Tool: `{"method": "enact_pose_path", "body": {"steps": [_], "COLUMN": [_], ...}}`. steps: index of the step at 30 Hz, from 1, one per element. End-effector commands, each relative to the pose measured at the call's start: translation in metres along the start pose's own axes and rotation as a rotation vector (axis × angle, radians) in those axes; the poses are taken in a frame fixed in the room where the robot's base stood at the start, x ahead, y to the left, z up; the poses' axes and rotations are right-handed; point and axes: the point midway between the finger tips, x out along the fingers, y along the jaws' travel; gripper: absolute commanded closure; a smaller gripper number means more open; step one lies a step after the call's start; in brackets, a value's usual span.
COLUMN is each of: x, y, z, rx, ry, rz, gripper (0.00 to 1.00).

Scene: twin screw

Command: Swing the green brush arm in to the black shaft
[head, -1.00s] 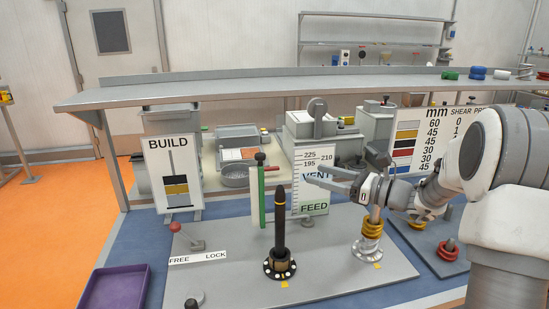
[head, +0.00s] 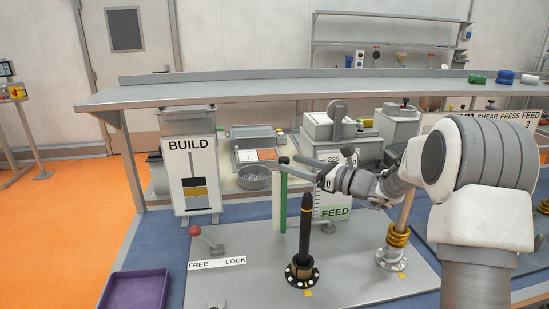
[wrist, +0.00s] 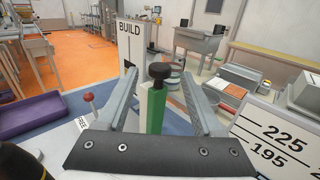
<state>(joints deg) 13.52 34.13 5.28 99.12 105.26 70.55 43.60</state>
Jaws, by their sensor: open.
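The green brush arm (head: 283,205) stands upright just left of and behind the black shaft (head: 305,235), apart from it. In the wrist view the green brush arm (wrist: 156,108) has a dark knob (wrist: 159,72) on top and a pale strip along its left side. My gripper (wrist: 161,78) is open, with one finger on each side of the green arm's top; I cannot tell whether either touches it. In the head view my gripper (head: 288,165) reaches in from the right at the green arm's top. The black shaft rises from a dark round flange (head: 302,272).
A red-knobbed lever (head: 205,238) stands by the FREE LOCK label. A post with yellow rings (head: 397,238) is right of the shaft. A purple tray (head: 134,290) is front left.

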Motion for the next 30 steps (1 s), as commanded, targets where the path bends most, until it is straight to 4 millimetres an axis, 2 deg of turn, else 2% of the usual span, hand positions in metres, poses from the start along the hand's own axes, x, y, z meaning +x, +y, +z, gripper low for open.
{"method": "enact_pose_path", "body": {"steps": [3,9,15,23,30], "x": [0.026,0.057,0.069,0.07,0.07], "y": [0.001,0.001,0.0,0.0,0.0], "z": [0.0,0.0,0.0,0.0,0.0], "rx": [-0.001,-0.001,-0.001,0.0,0.0], "ry": [0.0,0.001,0.001,0.001,0.001], "rz": [0.004,0.002,0.0,-0.001,0.0], "gripper": [0.32,0.32,0.32,0.32,0.73]}}
